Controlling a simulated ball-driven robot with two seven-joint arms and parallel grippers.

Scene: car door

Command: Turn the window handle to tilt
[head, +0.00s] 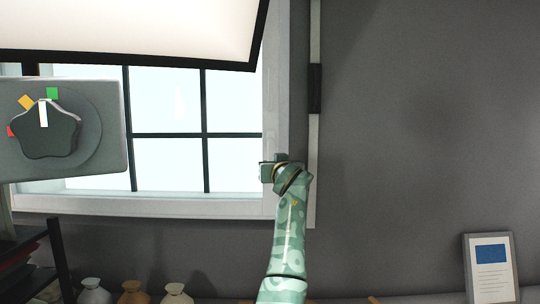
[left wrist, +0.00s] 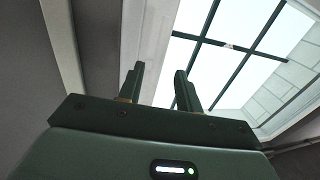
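The window (head: 168,100) has a pale frame and dark bars, and fills the upper left of the head view; it also shows in the left wrist view (left wrist: 225,45). No window handle can be made out clearly. In the head view, one green patterned arm reaches up to the lower right of the window frame, and its gripper (head: 268,172) is small there. I take it as my left. In the left wrist view, my left gripper (left wrist: 160,85) is open, with nothing between its fingers. My right gripper does not show.
A grey panel (head: 113,130) with a dark star-shaped knob (head: 48,138) and coloured marks stands at the left. A pale vertical strip (head: 313,150) with a black piece (head: 315,88) runs beside the window. A framed sheet (head: 490,268) and vases (head: 132,293) are low down.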

